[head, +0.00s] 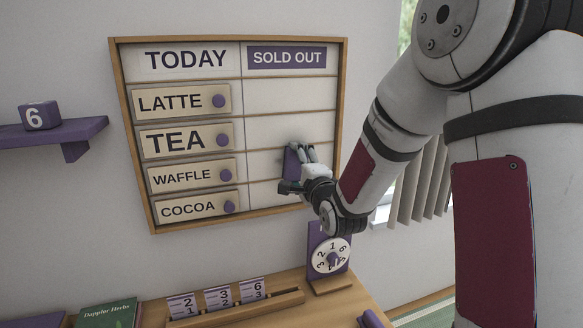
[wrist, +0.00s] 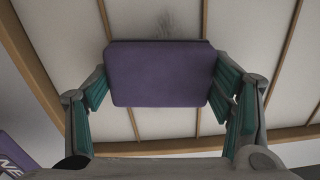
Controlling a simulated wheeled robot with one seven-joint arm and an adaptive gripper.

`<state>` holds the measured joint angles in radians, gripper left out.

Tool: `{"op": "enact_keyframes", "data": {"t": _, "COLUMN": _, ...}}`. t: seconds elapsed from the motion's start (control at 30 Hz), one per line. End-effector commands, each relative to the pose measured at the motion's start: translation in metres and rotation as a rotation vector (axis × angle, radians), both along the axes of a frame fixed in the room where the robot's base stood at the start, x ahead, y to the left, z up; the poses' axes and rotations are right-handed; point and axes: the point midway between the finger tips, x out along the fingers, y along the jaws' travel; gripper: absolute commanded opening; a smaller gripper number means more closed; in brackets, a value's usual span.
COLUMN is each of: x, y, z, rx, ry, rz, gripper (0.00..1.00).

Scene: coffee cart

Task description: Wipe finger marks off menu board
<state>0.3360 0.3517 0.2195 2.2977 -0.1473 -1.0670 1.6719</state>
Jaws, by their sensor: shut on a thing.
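The menu board (head: 343,75) hangs on the wall in a wooden frame. Its left column, headed TODAY, holds the LATTE, TEA, WAFFLE and COCOA plates, each with a purple knob. Its right column, headed SOLD OUT, has bare pale panels. My gripper (head: 294,169) is at the lower part of that right column, shut on a purple wiping block (head: 289,163). In the wrist view the block (wrist: 160,75) sits between both fingers, facing the board; I cannot tell whether it touches. A grey smudge (wrist: 179,22) shows on the panel just beyond the block's edge. The block hides the panel behind it.
A purple shelf (head: 50,133) with a "6" cube (head: 40,116) is at the left. Below the board, a wooden counter (head: 270,316) carries a number-card rack (head: 245,310), a purple dial stand (head: 330,257) and a green Herbs book (head: 108,314). A window blind (head: 420,185) is at the right.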

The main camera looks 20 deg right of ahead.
Motion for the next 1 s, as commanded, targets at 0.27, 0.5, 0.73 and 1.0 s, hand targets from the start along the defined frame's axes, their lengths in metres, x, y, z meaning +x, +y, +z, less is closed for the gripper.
{"op": "enact_keyframes", "data": {"t": 0.27, "x": 0.001, "y": -0.021, "z": 0.000, "rx": 0.000, "ry": 0.000, "rz": -0.002, "gripper": 0.52}}
{"op": "enact_keyframes", "data": {"t": 0.5, "x": 0.001, "y": -0.029, "z": 0.000, "rx": -0.001, "ry": 0.000, "rz": -0.003, "gripper": 0.52}}
{"op": "enact_keyframes", "data": {"t": 0.73, "x": 0.000, "y": -0.048, "z": 0.001, "rx": 0.000, "ry": 0.000, "rz": -0.004, "gripper": 0.52}}
{"op": "enact_keyframes", "data": {"t": 1.0, "x": -0.001, "y": -0.060, "z": 0.000, "rx": -0.001, "ry": 0.000, "rz": 0.000, "gripper": 0.52}}
